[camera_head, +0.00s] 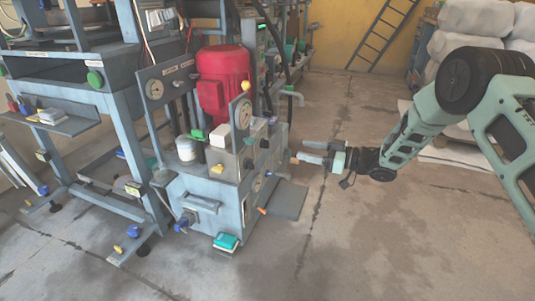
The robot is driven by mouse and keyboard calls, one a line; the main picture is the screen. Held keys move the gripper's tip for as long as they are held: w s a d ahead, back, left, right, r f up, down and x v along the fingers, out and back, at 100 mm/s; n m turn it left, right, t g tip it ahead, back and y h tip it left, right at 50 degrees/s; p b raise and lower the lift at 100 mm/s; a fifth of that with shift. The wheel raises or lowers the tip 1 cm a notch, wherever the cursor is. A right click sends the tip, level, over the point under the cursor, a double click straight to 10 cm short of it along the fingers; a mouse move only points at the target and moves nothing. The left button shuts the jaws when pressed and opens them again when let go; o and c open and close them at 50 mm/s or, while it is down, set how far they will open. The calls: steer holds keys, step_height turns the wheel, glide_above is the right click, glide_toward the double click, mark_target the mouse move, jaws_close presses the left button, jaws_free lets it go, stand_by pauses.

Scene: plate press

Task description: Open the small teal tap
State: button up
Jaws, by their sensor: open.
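The gripper appears lower and further right in the picture than the teal piece.
A red motor (224,80) and a round gauge (243,113) stand on the unit. A teal and white box (226,241) lies at its foot. A grey plate (284,199) juts out below my gripper. The floor (350,240) in front is clear.

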mark_target(255, 141)
steer(key=b+x, duration=0.3)
steer(key=x, duration=0.4)
steer(key=b+x, duration=0.3)
steer(key=x, duration=0.5)
steer(key=shift+a+f, duration=0.2)
steer(key=shift+a, duration=0.1)
steer(key=shift+w+a+r, duration=0.15)
steer(key=shift+w+a, duration=0.1)
steer(key=shift+a, duration=0.4)
steer(key=c, duration=1)
